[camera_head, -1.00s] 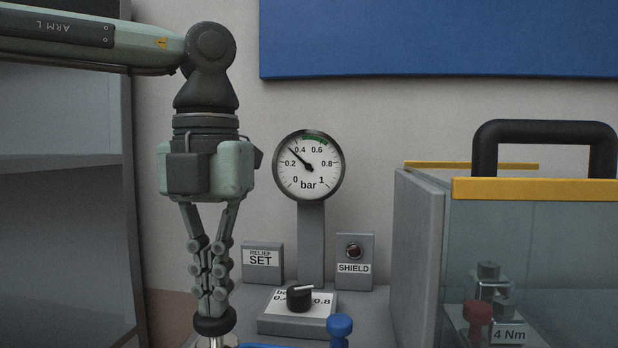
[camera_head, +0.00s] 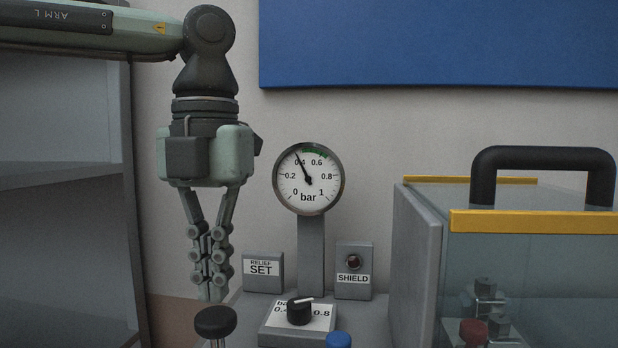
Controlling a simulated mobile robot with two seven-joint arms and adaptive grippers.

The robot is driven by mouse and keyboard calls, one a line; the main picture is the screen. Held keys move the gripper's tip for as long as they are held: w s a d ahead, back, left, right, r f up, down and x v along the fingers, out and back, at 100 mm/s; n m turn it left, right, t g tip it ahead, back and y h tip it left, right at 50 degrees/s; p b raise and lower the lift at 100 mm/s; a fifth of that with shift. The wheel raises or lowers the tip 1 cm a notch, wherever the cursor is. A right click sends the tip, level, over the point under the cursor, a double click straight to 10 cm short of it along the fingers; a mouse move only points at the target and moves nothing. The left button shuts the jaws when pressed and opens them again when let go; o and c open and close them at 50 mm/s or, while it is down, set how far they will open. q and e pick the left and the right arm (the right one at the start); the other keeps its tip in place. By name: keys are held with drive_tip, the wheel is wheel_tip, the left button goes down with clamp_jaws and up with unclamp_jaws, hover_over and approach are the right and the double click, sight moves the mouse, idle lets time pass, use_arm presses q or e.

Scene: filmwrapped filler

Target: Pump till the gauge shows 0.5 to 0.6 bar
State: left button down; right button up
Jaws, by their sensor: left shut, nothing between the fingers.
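The round gauge (camera_head: 308,179) stands on a grey post in the middle, with a green band near 0.5 to 0.6 at its top. Its needle points at about 0.4 bar, left of the green band. A black round knob (camera_head: 215,322) on a shiny rod, seemingly the pump handle, stands at the bottom left; its lower part is cut off by the frame. My left gripper (camera_head: 210,294) points down just above the knob, fingers shut and empty, with what looks like a small gap between. My right gripper is not in view.
A dial (camera_head: 299,312) marked up to 0.8, a RELIEF SET box (camera_head: 262,271) and a SHIELD box (camera_head: 354,270) stand near the gauge. A blue knob (camera_head: 339,340) is at the bottom. A clear-sided case (camera_head: 545,260) fills the right; a shelf (camera_head: 65,178) the left.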

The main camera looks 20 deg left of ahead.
sight(215, 314)
use_arm(q)
drive_tip(key=shift+f, duration=0.1)
wheel_tip(215, 314, down, 4)
drive_tip(key=b, duration=0.3)
drive_tip(key=shift+f+b, duration=0.2)
drive_tip(key=shift+b, duration=0.15)
wheel_tip(215, 314, up, 5)
drive_tip(key=p, duration=0.4)
drive_tip(key=shift+f, duration=0.2)
drive_tip(key=shift+f, duration=0.1)
wheel_tip(215, 314, down, 5)
drive_tip(key=b, duration=0.4)
wheel_tip(215, 314, up, 5)
drive_tip(key=p, duration=0.4)
